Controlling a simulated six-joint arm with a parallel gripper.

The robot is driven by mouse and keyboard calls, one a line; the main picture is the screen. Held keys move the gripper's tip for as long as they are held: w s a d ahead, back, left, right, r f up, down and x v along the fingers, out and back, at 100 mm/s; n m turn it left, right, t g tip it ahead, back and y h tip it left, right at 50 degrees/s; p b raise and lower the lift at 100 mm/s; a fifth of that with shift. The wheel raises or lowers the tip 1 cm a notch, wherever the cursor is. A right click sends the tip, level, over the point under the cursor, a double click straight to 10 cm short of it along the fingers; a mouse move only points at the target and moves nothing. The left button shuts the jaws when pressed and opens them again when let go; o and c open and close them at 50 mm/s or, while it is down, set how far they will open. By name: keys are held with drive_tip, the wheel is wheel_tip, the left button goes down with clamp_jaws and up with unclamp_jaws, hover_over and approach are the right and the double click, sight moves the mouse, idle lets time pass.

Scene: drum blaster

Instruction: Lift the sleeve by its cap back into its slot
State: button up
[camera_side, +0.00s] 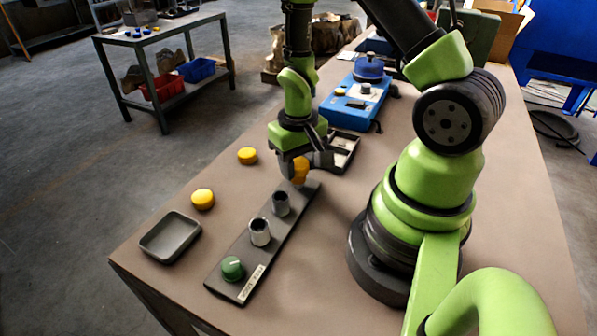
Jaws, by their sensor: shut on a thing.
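A dark rack (247,253) lies slanted across the table. Near its front end sits a green ribbed cap (232,268). Behind that stand two grey open-topped sleeves, one (260,233) near the middle and one (281,204) farther back. My gripper (303,164) is low over the far end of the rack, shut on a yellow cap (299,172). The gripper partly covers this cap. I cannot make out a sleeve under it, nor whether it touches the rack.
Two loose yellow caps, one (247,156) farther back and one (203,199) nearer, lie left of the rack. An empty grey tray (171,237) is at front left. A dark frame-like tray (345,151) sits just behind my gripper, and a blue device (352,103) beyond it.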

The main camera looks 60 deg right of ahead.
sight(298, 162)
drive_tip(key=shift+r, duration=2.6)
drive_tip(key=s+d, duration=0.3)
drive_tip(key=d, duration=0.8)
drive_tip(key=shift+d, duration=0.4)
drive_tip(key=shift+f, duration=0.1)
drive_tip(key=shift+f, duration=3.6)
